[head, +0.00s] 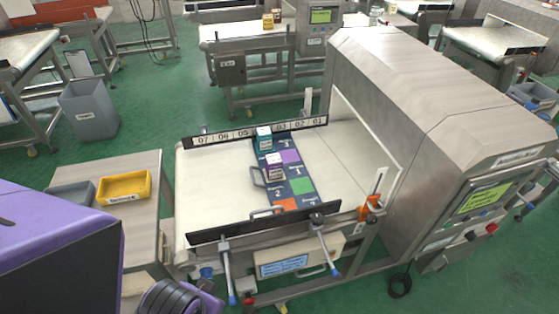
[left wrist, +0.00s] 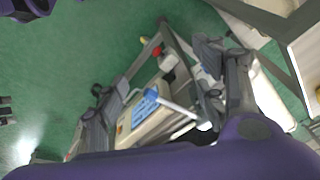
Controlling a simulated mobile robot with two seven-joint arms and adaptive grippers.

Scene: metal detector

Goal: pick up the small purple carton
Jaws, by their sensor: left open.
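The small purple carton (head: 275,172) stands upright on a dark mat (head: 300,186) with coloured squares, on the conveyor belt. A teal carton (head: 264,143) stands just behind it on the mat. My left gripper (left wrist: 160,95) shows in the left wrist view with its two dark fingers spread apart and nothing between them. That view looks down past the fingers at the floor and part of the conveyor's frame; no carton is seen there. In the head view my purple arm fills the lower left, well apart from the cartons. My right gripper is not in view.
The metal detector housing (head: 400,110) rises right of the belt (head: 215,190). Dark rails (head: 225,229) run along the belt's front and back. A side table with a yellow tray (head: 125,187) and a grey tray (head: 70,195) stands left. The belt's left part is clear.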

